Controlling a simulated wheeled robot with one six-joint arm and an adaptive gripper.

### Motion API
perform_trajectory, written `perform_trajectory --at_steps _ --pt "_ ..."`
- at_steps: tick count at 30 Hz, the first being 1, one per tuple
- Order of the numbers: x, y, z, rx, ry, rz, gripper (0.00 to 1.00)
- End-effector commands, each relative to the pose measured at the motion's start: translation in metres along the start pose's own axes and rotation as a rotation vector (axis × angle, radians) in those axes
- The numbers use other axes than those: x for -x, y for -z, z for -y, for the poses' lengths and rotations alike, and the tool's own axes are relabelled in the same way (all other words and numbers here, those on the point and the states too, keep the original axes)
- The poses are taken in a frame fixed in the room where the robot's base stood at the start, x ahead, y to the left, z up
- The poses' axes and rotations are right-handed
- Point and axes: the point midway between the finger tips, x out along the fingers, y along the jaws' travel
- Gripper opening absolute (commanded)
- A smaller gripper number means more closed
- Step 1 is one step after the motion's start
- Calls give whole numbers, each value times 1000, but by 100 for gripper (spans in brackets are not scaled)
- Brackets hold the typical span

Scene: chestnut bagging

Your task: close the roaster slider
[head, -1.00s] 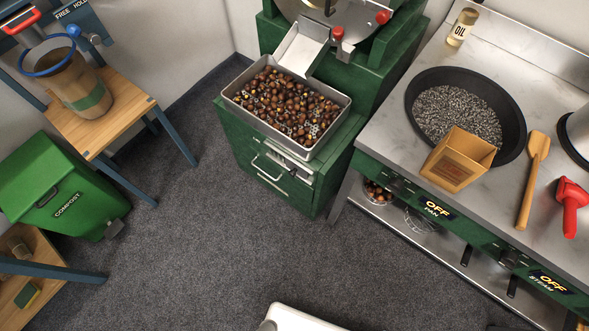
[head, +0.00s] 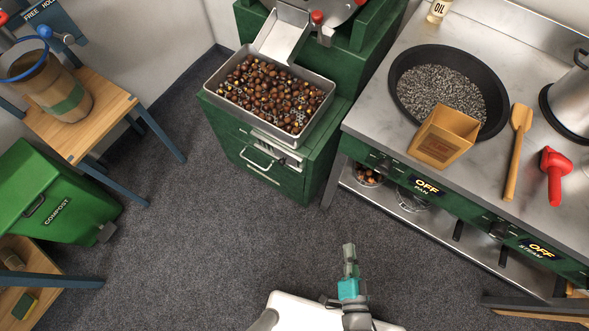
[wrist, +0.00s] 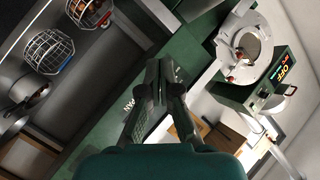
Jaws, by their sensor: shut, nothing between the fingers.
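The green roaster (head: 377,30) stands at the top of the head view, partly cut off. A pale metal chute (head: 283,34) slopes from it to a metal tray of chestnuts (head: 326,110). A red knob (head: 317,17) is beside the chute. I cannot tell for sure which part is the slider. My gripper (head: 349,249) is at the lower middle of the head view, over the floor, apart from the roaster. In the wrist view my gripper (wrist: 157,72) has its fingers together, with nothing between them. A pale round machine (wrist: 245,45) shows at the right there.
A steel counter (head: 375,115) at the right holds a black pan (head: 396,85), a box (head: 440,138), a wooden paddle (head: 514,160) and a red tool (head: 555,175). A compost bin (head: 60,190) and wooden stool (head: 110,105) are at the left. Carpet between is clear.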

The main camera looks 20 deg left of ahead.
Motion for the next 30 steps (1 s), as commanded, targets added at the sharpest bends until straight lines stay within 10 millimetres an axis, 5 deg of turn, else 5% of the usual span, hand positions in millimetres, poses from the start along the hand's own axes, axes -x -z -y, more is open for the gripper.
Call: perform_trajectory --at_steps 12,19,30 --pt "-147 -86 36 -425 108 121 0" --pt "-182 -111 56 -545 120 164 0" --pt "-220 -116 64 -558 123 165 0"
